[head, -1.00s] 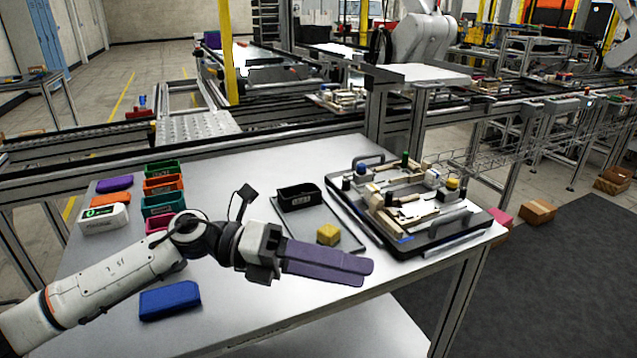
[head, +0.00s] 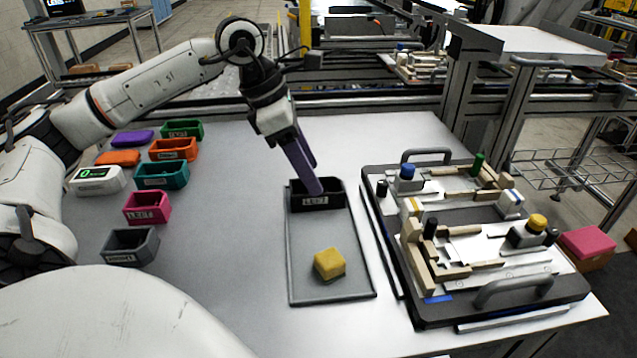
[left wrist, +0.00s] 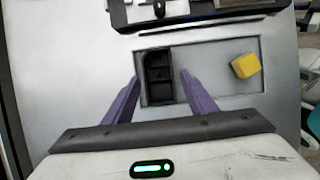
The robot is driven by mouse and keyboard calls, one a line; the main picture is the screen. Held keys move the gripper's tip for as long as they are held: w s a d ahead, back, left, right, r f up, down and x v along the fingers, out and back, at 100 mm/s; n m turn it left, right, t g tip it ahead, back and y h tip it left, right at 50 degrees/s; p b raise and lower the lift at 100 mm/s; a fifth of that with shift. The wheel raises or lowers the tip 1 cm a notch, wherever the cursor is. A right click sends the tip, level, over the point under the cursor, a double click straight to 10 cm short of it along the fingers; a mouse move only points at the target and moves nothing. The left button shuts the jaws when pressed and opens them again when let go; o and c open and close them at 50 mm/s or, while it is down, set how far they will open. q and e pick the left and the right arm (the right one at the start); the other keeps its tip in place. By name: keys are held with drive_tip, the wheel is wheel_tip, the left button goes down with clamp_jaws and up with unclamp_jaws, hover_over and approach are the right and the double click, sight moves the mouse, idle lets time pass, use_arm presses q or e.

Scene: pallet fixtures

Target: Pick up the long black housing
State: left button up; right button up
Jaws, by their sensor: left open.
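The long black housing (head: 318,197) is an open black box with a white label on its front, at the back end of a thin grey tray (head: 303,262). My left gripper (head: 316,188) points down at it from above, with purple fingers. In the left wrist view the open fingers (left wrist: 160,88) lie to either side of the housing (left wrist: 158,76), one left and one right, with nothing gripped. I cannot tell how far down the fingertips reach. My right gripper is not in view.
A yellow block (head: 329,264) lies on the tray's near part. A black fixture pallet (head: 420,305) with wooden parts stands close to the right. Coloured bins, among them a teal one (head: 161,175), stand at left. The table between bins and tray is clear.

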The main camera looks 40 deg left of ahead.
use_arm(q)
drive_tip(key=x, duration=0.5)
drive_tip(key=shift+a+f, duration=0.15)
drive_tip(key=shift+a, duration=0.05)
drive_tip(key=c, duration=0.9)
